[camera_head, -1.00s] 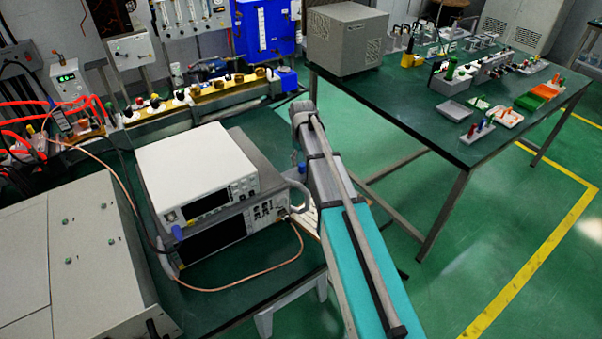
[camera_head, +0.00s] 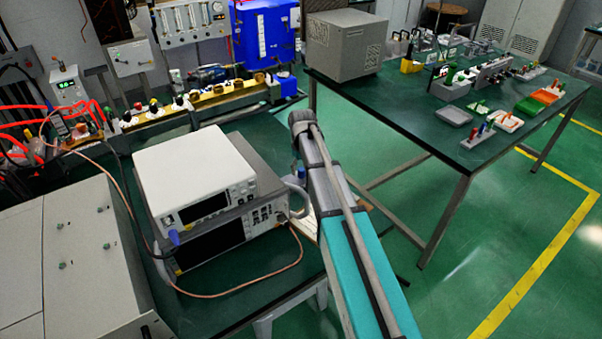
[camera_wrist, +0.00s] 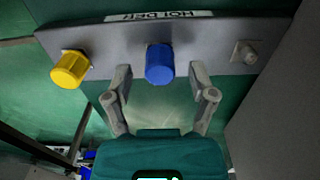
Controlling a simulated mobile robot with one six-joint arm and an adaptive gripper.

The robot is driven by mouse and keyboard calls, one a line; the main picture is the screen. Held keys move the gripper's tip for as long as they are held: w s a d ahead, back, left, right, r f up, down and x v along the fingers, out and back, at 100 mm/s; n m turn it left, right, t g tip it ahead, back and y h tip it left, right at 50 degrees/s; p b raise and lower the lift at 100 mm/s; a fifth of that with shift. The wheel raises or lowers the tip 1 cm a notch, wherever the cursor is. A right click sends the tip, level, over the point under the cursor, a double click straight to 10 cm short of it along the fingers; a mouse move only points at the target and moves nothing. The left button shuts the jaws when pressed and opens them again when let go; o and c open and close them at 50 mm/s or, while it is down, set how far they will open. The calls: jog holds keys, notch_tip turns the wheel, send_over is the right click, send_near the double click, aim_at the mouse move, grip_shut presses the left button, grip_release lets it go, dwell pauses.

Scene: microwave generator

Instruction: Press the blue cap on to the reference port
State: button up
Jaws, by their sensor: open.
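The blue cap (camera_wrist: 160,64) sits at the middle of a grey holder plate (camera_wrist: 110,45) in the wrist view, its end towards the camera. My gripper (camera_wrist: 159,82) is open, with one finger to the left and one to the right of the blue cap. A gap shows on each side; I see no grip on it. A yellow cap (camera_wrist: 70,69) is on the plate's left and a bare metal fitting (camera_wrist: 246,53) on its right. I cannot tell which fitting is the reference port. In the head view my gripper is hidden.
A white instrument (camera_head: 192,165) sits on a darker one (camera_head: 215,238), with a copper-coloured cable looping in front. A grey cabinet (camera_head: 70,235) stands at lower left. A green-topped table (camera_head: 395,110) with small trays stands at right. Open floor lies between the benches.

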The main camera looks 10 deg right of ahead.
aim_at(302, 169)
jog(key=shift+c, duration=0.3)
grip_shut()
dwell(0.4)
jog(key=shift+r, duration=0.15)
jog(key=shift+r+p, duration=2.8)
jog(key=shift+p, duration=0.15)
jog(key=shift+d, duration=0.1)
